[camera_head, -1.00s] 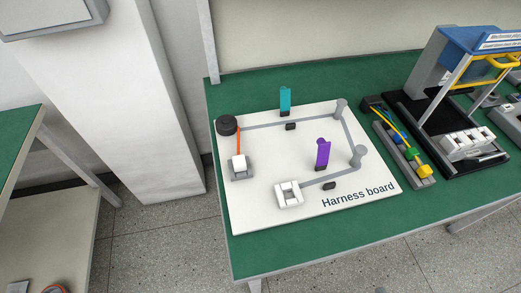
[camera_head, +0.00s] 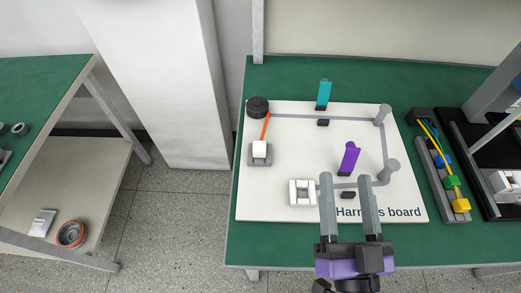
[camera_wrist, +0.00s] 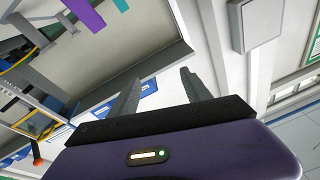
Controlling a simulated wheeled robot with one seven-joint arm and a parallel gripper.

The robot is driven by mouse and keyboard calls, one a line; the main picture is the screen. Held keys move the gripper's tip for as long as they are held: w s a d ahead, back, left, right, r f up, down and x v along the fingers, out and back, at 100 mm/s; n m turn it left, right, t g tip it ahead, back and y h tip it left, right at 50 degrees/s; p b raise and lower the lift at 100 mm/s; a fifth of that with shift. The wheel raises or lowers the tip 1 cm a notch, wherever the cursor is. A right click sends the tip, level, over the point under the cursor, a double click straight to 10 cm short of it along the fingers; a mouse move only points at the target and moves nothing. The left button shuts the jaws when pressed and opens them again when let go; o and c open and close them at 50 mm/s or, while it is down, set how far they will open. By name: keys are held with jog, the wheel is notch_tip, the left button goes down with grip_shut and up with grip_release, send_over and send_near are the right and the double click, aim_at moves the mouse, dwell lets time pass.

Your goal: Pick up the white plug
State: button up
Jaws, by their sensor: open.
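The white plug (camera_head: 259,148) sits in a grey holder (camera_head: 258,160) at the left side of the white harness board (camera_head: 285,205). An orange cable (camera_head: 266,125) runs from it up to a black round part (camera_head: 257,106). My gripper (camera_head: 348,178) is open and empty, over the front right part of the board. It is to the right of the plug and nearer the front edge. In the wrist view my two grey fingers (camera_wrist: 158,90) are apart with nothing between them; the plug does not show there.
A white block connector (camera_head: 302,192) lies left of my fingers. Purple (camera_head: 349,158) and teal (camera_head: 324,93) upright clips and grey posts (camera_head: 387,172) stand on the board. A grey rack of coloured plugs (camera_head: 452,190) is at right. The board's middle is mostly clear.

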jog(key=w+a+r+n+y+b, duration=0.1)
jog(key=w+a+r+n+y, duration=0.1)
jog(key=w+a+r+y, duration=0.45)
jog(key=w+a+r+n+y+b, duration=0.1)
jog(key=w+a+r+n+y, duration=0.3)
jog(key=w+a, duration=0.5)
jog(key=w+a+r+n+g+y, duration=0.1)
jog(key=a+r+n+g+y, duration=0.15)
jog(key=a+n+g, duration=0.55)
jog(key=a+r+n+g+y, duration=0.1)
jog(key=a+n+g+y, duration=0.2)
jog(key=a, duration=0.8)
jog(key=n+g+h+b, duration=0.25)
jog(key=g+h, duration=0.65)
jog(key=h, duration=0.8)
send_over(256, 146)
jog(key=shift+n, duration=0.45)
notch_tip(256, 146, down, 20)
jog(key=shift+d+r+p, duration=0.1)
jog(key=shift+r+p, duration=0.1)
jog(key=shift+p, duration=0.1)
jog(key=shift+s+d+f, duration=0.1)
jog(key=shift+d+f, duration=0.05)
jog(key=shift+d, duration=0.05)
jog(key=shift+f, duration=0.35)
jog(key=shift+a+f, duration=0.15)
jog(key=shift+f, duration=1.55)
jog(key=shift+a+f, duration=0.1)
jog(key=shift+f, duration=1.6)
